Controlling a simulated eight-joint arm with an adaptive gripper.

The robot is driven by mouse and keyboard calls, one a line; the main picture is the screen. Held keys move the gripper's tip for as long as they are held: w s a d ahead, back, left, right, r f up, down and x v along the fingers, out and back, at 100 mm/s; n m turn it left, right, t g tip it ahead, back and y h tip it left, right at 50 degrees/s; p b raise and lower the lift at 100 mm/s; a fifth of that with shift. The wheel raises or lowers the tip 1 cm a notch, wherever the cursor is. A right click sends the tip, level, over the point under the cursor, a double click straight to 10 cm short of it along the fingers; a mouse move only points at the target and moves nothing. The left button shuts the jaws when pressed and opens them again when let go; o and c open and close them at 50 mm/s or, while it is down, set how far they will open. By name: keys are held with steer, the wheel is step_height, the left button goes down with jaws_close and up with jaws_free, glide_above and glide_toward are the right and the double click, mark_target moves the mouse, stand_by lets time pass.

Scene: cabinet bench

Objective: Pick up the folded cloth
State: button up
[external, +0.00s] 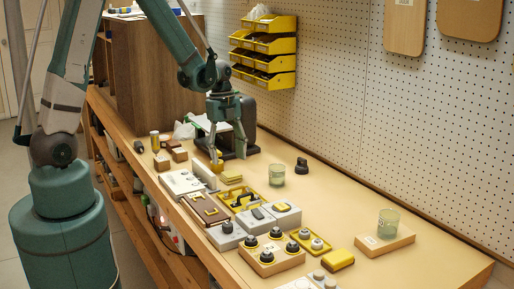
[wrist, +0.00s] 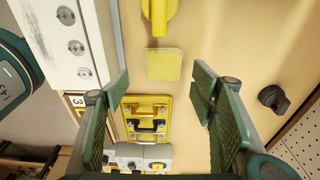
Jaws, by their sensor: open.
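The folded cloth looks to be the small flat yellow square (wrist: 163,64) on the bench in the wrist view. It shows in the external view as a low yellow pad (external: 231,177), just below and in front of my gripper (external: 229,158). In the wrist view my gripper (wrist: 162,88) has its two green fingers wide apart, with nothing between them. The cloth lies ahead of the fingertips, roughly centred between them and apart from both. Its height below the fingers is hard to tell.
A yellow handle-like object (wrist: 158,15) lies beyond the cloth. A white block with round knobs (wrist: 78,40) stands to its left. A yellow tray with handles (wrist: 147,118) is on the near side.

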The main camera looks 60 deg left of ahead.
mark_target(230, 174)
steer(key=shift+d+f, duration=0.1)
steer(key=shift+f, duration=0.35)
steer(key=shift+f, duration=0.1)
steer(key=shift+w+d+f+b, duration=0.1)
steer(key=shift+d+f+b, duration=0.15)
steer(key=shift+f, duration=1)
steer(key=shift+d+f+b, duration=0.15)
steer(key=shift+f+b, duration=0.1)
steer(key=shift+f, duration=1)
steer(key=shift+c, duration=0.2)
steer(key=c, duration=0.9)
